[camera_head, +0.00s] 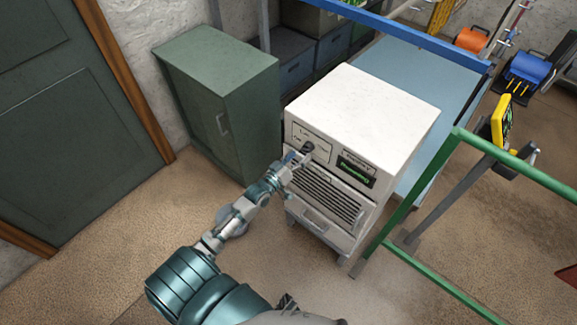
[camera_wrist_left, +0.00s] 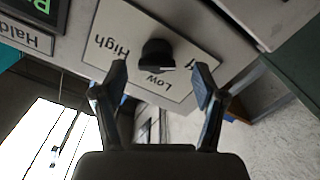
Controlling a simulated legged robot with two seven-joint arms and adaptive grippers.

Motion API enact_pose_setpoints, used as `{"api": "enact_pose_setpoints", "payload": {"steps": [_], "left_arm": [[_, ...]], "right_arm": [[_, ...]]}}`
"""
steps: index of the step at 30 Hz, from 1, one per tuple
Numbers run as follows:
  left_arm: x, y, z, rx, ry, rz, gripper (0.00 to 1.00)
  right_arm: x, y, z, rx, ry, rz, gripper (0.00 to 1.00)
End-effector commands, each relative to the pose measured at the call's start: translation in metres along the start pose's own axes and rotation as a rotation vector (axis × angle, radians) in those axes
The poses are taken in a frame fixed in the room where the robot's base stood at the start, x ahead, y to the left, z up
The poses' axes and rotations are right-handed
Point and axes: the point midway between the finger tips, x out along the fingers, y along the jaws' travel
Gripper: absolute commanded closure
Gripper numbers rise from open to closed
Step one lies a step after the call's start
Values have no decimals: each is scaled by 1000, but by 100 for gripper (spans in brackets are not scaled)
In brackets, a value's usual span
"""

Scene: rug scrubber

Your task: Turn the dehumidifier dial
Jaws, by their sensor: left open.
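The dehumidifier (camera_head: 375,115) is a white box with a front grille, standing in the middle of the head view. Its black dial (camera_wrist_left: 157,54) sits on a white label plate (camera_wrist_left: 112,24) marked Low and High, seen upside down in the left wrist view. The dial also shows small in the head view (camera_head: 308,147). My left gripper (camera_head: 298,157) is at the front panel by the dial. In the left wrist view its open fingers (camera_wrist_left: 160,82) stand on either side of the dial, with gaps between. Whether the fingertips reach past the knob I cannot tell. My right gripper is not in view.
A lit green display (camera_head: 356,171) is right of the dial. A green cabinet (camera_head: 222,100) stands left of the dehumidifier. A green rail (camera_head: 425,180) runs close on its right, and a blue-edged table (camera_head: 425,75) is behind. The brown floor at the left is clear.

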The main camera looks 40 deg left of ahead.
Motion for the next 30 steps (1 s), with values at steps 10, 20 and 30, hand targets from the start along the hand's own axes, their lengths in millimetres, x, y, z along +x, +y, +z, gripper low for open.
{"api": "enact_pose_setpoints", "payload": {"steps": [10,20,30], "left_arm": [[-67,-2,2,1,-4,-2,29],[-76,-2,1,0,-3,-2,29],[-76,-2,2,0,-3,-2,29]], "right_arm": [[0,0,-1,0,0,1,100],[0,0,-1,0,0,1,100],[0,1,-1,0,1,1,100]]}}
